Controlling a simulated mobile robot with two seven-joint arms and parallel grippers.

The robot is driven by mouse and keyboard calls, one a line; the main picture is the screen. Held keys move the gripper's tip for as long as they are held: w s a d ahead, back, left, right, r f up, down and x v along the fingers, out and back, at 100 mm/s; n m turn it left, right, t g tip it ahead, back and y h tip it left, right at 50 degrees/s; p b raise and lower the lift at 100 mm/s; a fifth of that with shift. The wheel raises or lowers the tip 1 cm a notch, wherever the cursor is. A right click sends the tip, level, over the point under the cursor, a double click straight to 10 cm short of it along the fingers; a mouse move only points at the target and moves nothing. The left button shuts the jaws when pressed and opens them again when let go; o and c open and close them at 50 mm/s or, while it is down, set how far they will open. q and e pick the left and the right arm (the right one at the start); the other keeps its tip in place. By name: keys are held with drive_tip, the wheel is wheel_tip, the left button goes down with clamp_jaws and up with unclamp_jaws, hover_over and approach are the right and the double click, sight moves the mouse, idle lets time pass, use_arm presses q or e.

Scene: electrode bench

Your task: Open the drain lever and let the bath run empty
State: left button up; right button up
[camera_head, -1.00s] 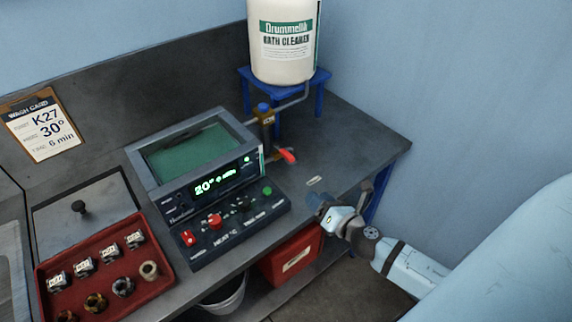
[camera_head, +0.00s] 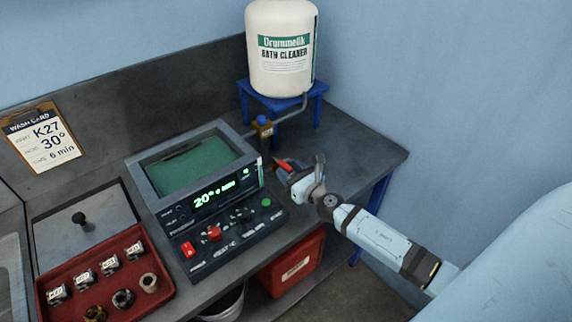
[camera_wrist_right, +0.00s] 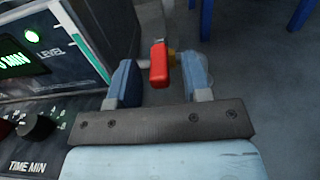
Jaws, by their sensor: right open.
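The drain lever has a red handle (camera_head: 284,166) on the right side of the bath (camera_head: 243,178), just above the bench top. It also shows in the right wrist view as a red grip (camera_wrist_right: 159,64) on a pipe fitting. My right gripper (camera_head: 290,170) is at the lever, with its fingers open. In the right wrist view, the red handle lies between the tips of the open fingers (camera_wrist_right: 160,82), with gaps on both sides. The bath holds green liquid (camera_head: 194,166), and its display reads 20°. My left gripper is not in view.
A Drummelik bath cleaner drum (camera_head: 281,48) stands on a blue stand (camera_head: 316,88) behind the lever, with a pipe and valve (camera_head: 263,127) beside the bath. A red tray (camera_head: 165,291) of parts sits front left. Bare bench lies right of the lever.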

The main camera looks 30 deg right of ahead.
drive_tip(key=shift+w+a, duration=0.1)
drive_tip(key=shift+w, duration=0.8)
drive_tip(key=shift+c, duration=0.3)
clamp_jaws()
